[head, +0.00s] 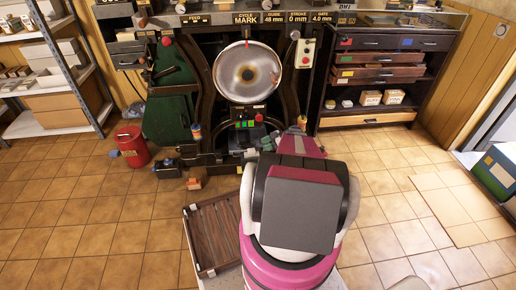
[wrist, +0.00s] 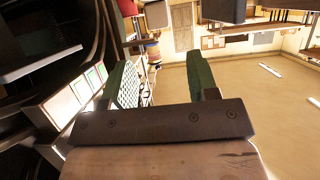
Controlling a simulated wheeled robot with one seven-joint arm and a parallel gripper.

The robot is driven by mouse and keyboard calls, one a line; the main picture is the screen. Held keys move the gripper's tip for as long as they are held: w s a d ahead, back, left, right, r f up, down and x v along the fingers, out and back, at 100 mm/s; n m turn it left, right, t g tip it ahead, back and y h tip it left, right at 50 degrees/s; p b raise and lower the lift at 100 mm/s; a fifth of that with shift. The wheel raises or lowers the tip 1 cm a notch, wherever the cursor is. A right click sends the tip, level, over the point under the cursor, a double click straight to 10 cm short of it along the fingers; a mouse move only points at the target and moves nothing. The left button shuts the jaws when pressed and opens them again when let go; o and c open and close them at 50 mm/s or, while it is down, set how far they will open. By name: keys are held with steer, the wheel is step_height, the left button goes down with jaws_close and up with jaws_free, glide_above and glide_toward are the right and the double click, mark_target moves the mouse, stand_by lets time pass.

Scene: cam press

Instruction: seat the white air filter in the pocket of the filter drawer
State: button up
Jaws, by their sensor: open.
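My gripper (wrist: 160,75) shows in the wrist view, with two green fingers standing apart and nothing visible between them. In the head view my arm reaches to the front of the cam press (head: 246,72), right of its lit buttons (head: 245,124). The gripper's fingers cannot be clearly made out there. A row of lit panels (wrist: 82,90) is just left of the left finger in the wrist view. I cannot pick out the white air filter in either view. I cannot identify the filter drawer or its pocket either; my body hides part of the area before the press.
A red bin (head: 130,148) stands left of the press. A drawer cabinet (head: 385,75) stands right of the press, and shelving (head: 45,75) is at far left. The tiled floor at right is largely clear around a flat board (head: 455,205).

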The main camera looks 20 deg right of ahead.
steer(key=s+a+r+m+g+h, duration=0.1)
steer(key=s+a+r+m+h, duration=0.5)
steer(key=a+r, duration=0.6)
steer(key=s+a+r+m+g+h, duration=0.2)
steer(key=s+a+r+m+h, duration=0.4)
steer(key=a, duration=0.9)
steer(key=s+r+m, duration=0.2)
steer(key=s+r, duration=0.2)
steer(key=r, duration=0.2)
steer(key=shift+s+m+h, duration=0.15)
steer(key=shift+m+h, duration=0.25)
steer(key=shift+g, duration=0.3)
